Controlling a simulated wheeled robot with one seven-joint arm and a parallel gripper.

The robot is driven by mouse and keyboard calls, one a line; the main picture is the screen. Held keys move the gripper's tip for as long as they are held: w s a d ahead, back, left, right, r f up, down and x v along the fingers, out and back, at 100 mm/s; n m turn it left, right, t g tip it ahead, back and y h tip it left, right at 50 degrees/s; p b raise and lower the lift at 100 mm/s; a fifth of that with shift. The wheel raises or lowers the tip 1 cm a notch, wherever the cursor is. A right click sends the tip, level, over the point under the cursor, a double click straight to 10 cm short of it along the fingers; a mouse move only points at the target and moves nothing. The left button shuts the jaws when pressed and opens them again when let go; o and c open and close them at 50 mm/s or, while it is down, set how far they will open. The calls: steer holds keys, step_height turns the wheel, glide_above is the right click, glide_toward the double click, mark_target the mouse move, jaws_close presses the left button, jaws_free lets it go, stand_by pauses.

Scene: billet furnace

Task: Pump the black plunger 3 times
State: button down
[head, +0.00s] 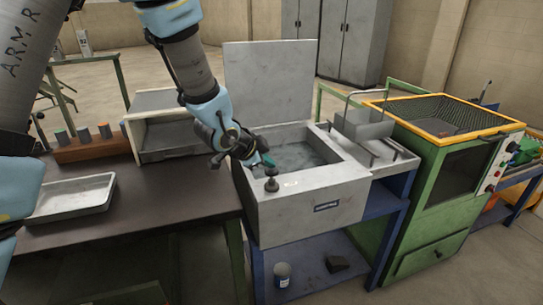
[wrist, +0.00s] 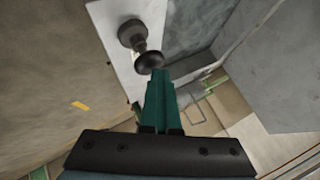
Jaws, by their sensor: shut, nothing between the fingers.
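The black plunger (head: 272,184) stands upright on the front left rim of the grey tank (head: 314,210). In the wrist view its round knob (wrist: 150,62) and its collar below show clearly. My gripper (head: 268,160) is just above and behind the plunger in the head view. Its green fingers (wrist: 160,74) are shut together with nothing between them. In the wrist view the fingertips lie close beside the knob. I cannot tell whether they touch it.
The tank's lid (head: 270,80) stands open behind it, and liquid shows inside. A dark bench (head: 150,195) with a white tray (head: 72,198) lies left.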

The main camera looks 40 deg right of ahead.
mark_target(267, 171)
steer(key=shift+f, duration=0.2)
steer(key=shift+a+f+b, duration=0.15)
steer(key=shift+f+b, duration=0.25)
steer(key=shift+b, duration=0.15)
steer(key=shift+s+a+f, duration=0.1)
steer(key=shift+r, duration=0.2)
steer(key=shift+r+p, duration=2.35)
steer(key=shift+r, duration=0.85)
steer(key=shift+d, duration=0.2)
steer(key=shift+a, duration=0.1)
